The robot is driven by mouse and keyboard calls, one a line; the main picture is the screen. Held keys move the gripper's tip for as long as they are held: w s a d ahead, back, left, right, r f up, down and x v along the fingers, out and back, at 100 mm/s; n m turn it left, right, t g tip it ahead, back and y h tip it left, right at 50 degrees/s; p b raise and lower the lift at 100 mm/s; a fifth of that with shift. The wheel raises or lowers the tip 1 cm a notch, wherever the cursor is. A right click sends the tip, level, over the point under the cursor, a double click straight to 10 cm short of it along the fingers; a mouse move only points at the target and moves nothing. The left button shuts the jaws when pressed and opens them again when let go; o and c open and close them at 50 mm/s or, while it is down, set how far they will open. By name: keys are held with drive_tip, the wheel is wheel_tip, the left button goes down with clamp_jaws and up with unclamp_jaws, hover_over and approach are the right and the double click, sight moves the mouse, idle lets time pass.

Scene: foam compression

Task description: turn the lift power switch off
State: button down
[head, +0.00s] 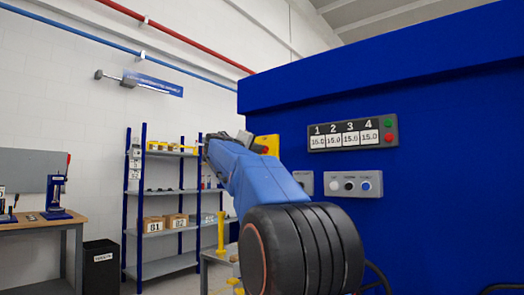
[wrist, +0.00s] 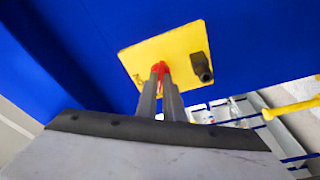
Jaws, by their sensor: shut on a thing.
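The lift power switch is a red handle (wrist: 160,68) on a yellow plate (wrist: 140,55) fixed to the blue cabinet wall. My gripper (wrist: 160,84) is at the plate, with its two dark fingers close together and shut on the red handle. The fingertips hide part of the handle, so its exact turn angle cannot be told. A dark cylindrical piece (wrist: 201,66) sticks out of the plate to the right of the handle. In the head view the yellow plate (head: 268,143) shows beyond my blue arm, which hides most of the switch.
The blue cabinet (head: 440,110) fills the right side. It carries a display panel (head: 353,135) numbered 1 to 4 and a button box (head: 353,185). A shelf (head: 160,190) with boxes and a workbench (head: 40,224) stand at the left. A yellow post (head: 221,233) stands near my arm.

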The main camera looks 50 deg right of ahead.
drive_tip(key=shift+r+n+y, duration=0.15)
drive_tip(key=shift+n+y, duration=0.45)
drive_tip(key=shift+n, duration=2.5)
drive_tip(key=c, duration=1.1)
unclamp_jaws()
drive_tip(key=shift+w+v, duration=0.2)
drive_tip(key=shift+v, duration=0.95)
drive_tip(key=shift+w+v, duration=0.15)
drive_tip(key=shift+v, duration=1)
drive_tip(key=shift+w+v, duration=0.2)
drive_tip(key=shift+v, duration=0.95)
drive_tip(key=shift+a, duration=0.15)
